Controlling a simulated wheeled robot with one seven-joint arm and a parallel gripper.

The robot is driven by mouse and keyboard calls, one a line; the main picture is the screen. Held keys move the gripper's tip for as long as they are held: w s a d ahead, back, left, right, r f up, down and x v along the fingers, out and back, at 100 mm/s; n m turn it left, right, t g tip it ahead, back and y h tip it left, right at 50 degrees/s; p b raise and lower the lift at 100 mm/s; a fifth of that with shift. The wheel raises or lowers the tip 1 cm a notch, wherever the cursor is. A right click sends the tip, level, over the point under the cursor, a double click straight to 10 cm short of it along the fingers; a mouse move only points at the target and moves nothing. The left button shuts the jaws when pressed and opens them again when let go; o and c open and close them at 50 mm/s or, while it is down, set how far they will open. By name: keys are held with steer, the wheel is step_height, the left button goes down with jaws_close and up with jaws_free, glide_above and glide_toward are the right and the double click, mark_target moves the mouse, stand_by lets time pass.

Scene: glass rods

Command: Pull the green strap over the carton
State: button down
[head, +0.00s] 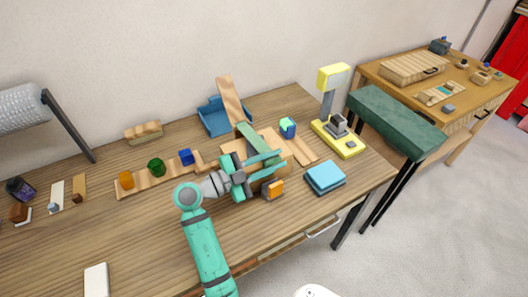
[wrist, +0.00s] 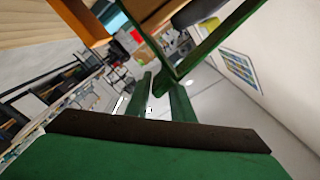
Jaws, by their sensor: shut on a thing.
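The green strap (head: 255,136) is a flat muted-green strip on the tan wooden carton assembly (head: 233,148) at the middle of the table in the head view. My teal gripper (head: 270,164) is over the near side of the carton, at the strap's near end. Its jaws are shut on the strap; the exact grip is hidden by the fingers. An orange block (head: 276,189) shows just below the fingers. In the wrist view, green bars cross the picture close to the camera, and I cannot tell which is the strap.
A blue tray with a leaning wooden board (head: 229,100) stands behind. A blue stack (head: 325,177) and a yellow stand (head: 339,140) are to the right. A wooden strip (head: 143,184) with coloured blocks lies to the left. The table's front left is mostly clear.

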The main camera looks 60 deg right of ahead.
steer(key=shift+w+f, duration=0.15)
steer(key=shift+f, duration=0.8)
steer(key=c, duration=1.8)
jaws_free()
steer(key=shift+d, duration=0.1)
steer(key=shift+o, duration=0.2)
steer(key=v, duration=1.1)
